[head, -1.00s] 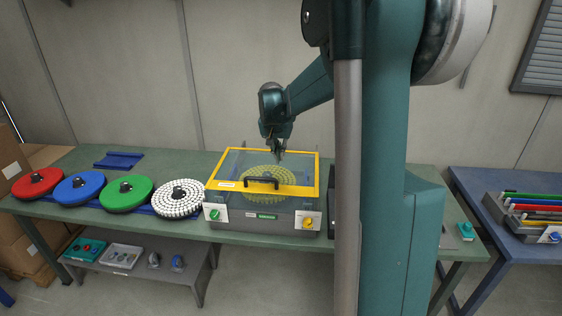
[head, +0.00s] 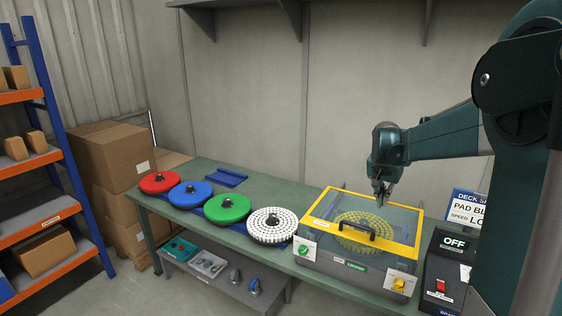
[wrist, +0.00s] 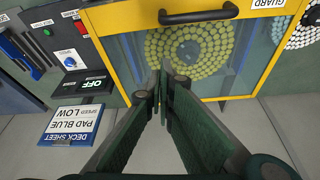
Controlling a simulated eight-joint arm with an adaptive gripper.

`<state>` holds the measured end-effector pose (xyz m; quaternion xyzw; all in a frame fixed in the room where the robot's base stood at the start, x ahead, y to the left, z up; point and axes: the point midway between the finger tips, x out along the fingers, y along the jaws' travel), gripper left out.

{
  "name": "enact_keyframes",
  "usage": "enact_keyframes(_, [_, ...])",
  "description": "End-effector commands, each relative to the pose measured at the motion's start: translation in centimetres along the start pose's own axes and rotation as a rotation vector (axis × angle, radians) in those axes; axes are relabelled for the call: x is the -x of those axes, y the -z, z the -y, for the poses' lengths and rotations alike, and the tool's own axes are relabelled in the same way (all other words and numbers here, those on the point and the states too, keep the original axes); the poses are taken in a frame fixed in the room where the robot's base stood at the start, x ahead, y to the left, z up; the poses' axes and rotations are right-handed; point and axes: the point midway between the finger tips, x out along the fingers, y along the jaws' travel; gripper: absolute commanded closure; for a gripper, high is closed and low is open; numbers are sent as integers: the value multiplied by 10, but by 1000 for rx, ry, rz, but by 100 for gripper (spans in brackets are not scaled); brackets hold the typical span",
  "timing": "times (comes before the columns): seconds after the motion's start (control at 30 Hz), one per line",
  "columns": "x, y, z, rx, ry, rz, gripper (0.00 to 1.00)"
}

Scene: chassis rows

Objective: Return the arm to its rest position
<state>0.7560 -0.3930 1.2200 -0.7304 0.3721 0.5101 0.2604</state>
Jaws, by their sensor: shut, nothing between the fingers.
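My gripper (head: 381,199) is shut and empty. In the head view it hangs from my arm above the rear part of the yellow-framed guard. In the wrist view my gripper (wrist: 163,95) points toward the guard's clear window, with its fingertips together. The guard (head: 318,214) is a clear lid with a yellow frame and a black handle, and it is down over the grey machine. A yellow dotted disc (head: 362,232) shows through the window. I cannot tell the exact gap between the fingertips and the guard.
Red (head: 159,182), blue (head: 190,194), green (head: 227,209) and white (head: 272,225) discs line the green bench. A black switch box (head: 447,270) reading OFF and a deck sheet sign (head: 467,206) stand right of the machine. Shelving (head: 30,160) and cardboard boxes (head: 105,160) are at left.

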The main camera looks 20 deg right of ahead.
Motion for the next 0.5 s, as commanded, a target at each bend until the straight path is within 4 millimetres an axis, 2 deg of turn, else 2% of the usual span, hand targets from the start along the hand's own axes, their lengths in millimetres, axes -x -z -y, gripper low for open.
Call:
enact_keyframes(0.27, [8,-11,4,20,10,-4,100])
enact_keyframes(0.5, [32,-45,13,83,41,-17,100])
